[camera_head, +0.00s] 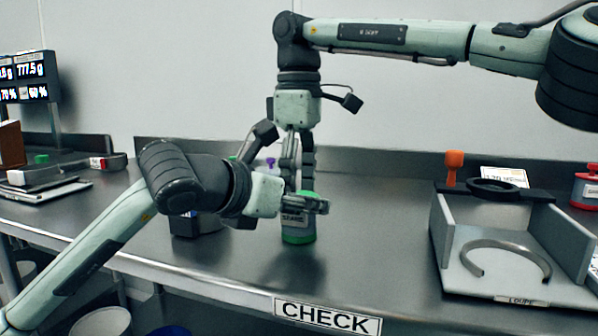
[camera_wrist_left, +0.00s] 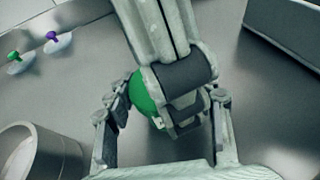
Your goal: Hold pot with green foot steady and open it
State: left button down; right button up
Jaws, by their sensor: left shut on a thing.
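The pot with green foot (camera_head: 297,222) stands upright on the metal bench, with a grey labelled body, a green base and a green top. The green top also shows in the left wrist view (camera_wrist_left: 143,95), partly hidden by my right gripper. My left gripper (camera_head: 305,205) comes from the left and is shut on the pot's body; its fingers lie on either side in the left wrist view (camera_wrist_left: 165,105). My right gripper (camera_head: 299,180) points straight down from above, its fingers at the green top. Whether they grip it is hidden.
Green (camera_wrist_left: 14,57) and purple (camera_wrist_left: 51,36) knobbed lids lie behind. A grey tray (camera_head: 470,281) with a ring is at right. A CHECK label (camera_head: 327,318) marks the front edge; bench right of the pot is clear.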

jog(key=c, duration=1.2)
jog(key=o, duration=1.2)
notch_tip(320, 180, up, 8)
jog(key=shift+f, duration=4.05)
